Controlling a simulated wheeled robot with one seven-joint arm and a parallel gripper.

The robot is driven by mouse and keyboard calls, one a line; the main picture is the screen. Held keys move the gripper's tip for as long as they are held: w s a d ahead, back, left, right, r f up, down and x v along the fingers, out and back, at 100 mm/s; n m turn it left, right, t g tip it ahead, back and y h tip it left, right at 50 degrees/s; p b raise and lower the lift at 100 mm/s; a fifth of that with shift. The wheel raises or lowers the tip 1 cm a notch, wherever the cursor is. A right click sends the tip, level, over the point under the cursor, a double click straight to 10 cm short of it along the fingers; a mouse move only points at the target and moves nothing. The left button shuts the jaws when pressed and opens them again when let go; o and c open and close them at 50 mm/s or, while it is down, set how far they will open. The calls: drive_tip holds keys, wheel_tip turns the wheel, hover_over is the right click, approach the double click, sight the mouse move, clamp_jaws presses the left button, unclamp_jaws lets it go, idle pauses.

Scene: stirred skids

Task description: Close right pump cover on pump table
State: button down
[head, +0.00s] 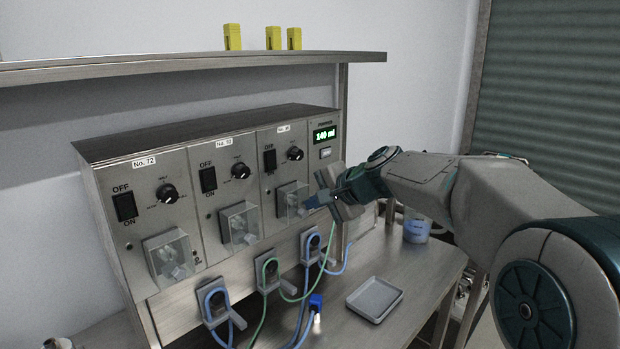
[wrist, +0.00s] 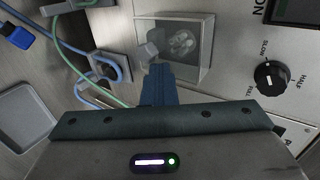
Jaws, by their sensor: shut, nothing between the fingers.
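The right pump cover (head: 290,202) is a clear box on the steel panel of the pump unit, below the right switch and dial. In the wrist view the clear cover (wrist: 200,62) stands out from the panel, with a pale round part behind it. I cannot tell if it is fully closed. My gripper (head: 307,203) is shut and empty, its blue fingers pointing at this cover from the right. In the wrist view the fingertips (wrist: 160,68) are at the cover's edge, next to a small grey block. I cannot tell if they touch it.
Two more clear covers, middle (head: 238,226) and left (head: 167,258), sit on the same panel. Tube loops in grey holders (head: 270,270) hang below, with green and blue tubes. A grey tray (head: 375,299) and a beaker (head: 416,228) stand on the table. A shelf (head: 190,64) runs above.

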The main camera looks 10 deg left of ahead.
drive_tip(key=shift+a+f, duration=0.25)
drive_tip(key=shift+f, duration=0.2)
drive_tip(key=shift+s+d+f+b, duration=0.15)
drive_tip(key=shift+s+f+b, duration=0.15)
drive_tip(key=shift+b, duration=0.2)
drive_tip(key=shift+d+f+b+v, duration=0.15)
drive_tip(key=shift+v, duration=0.8)
drive_tip(key=shift+d+f+b+v, duration=0.1)
drive_tip(key=shift+d+b+v, duration=0.05)
drive_tip(key=shift+v, duration=0.8)
drive_tip(key=shift+d+f+b+v, duration=0.1)
drive_tip(key=shift+f+b+v, duration=0.05)
drive_tip(key=shift+v, duration=0.8)
drive_tip(key=s+d+f+n+g+h+p, duration=0.1)
drive_tip(key=s+d+f+n+h+p, duration=0.1)
drive_tip(key=s, duration=0.6)
drive_tip(key=s+d+f+n+g+h+p, duration=0.1)
drive_tip(key=s+d+f+n+h+p, duration=0.1)
drive_tip(key=s+d+f, duration=0.5)
drive_tip(key=s+d+f+n+g+h+p, duration=0.2)
drive_tip(key=s+d+f+n+h, duration=0.1)
drive_tip(key=s, duration=0.7)
drive_tip(key=d+f+h, duration=0.1)
drive_tip(key=d+h, duration=0.1)
drive_tip(key=d, duration=0.1)
drive_tip(key=shift+d+f, duration=0.2)
drive_tip(key=shift+d, duration=0.15)
drive_tip(key=shift+s, duration=0.15)
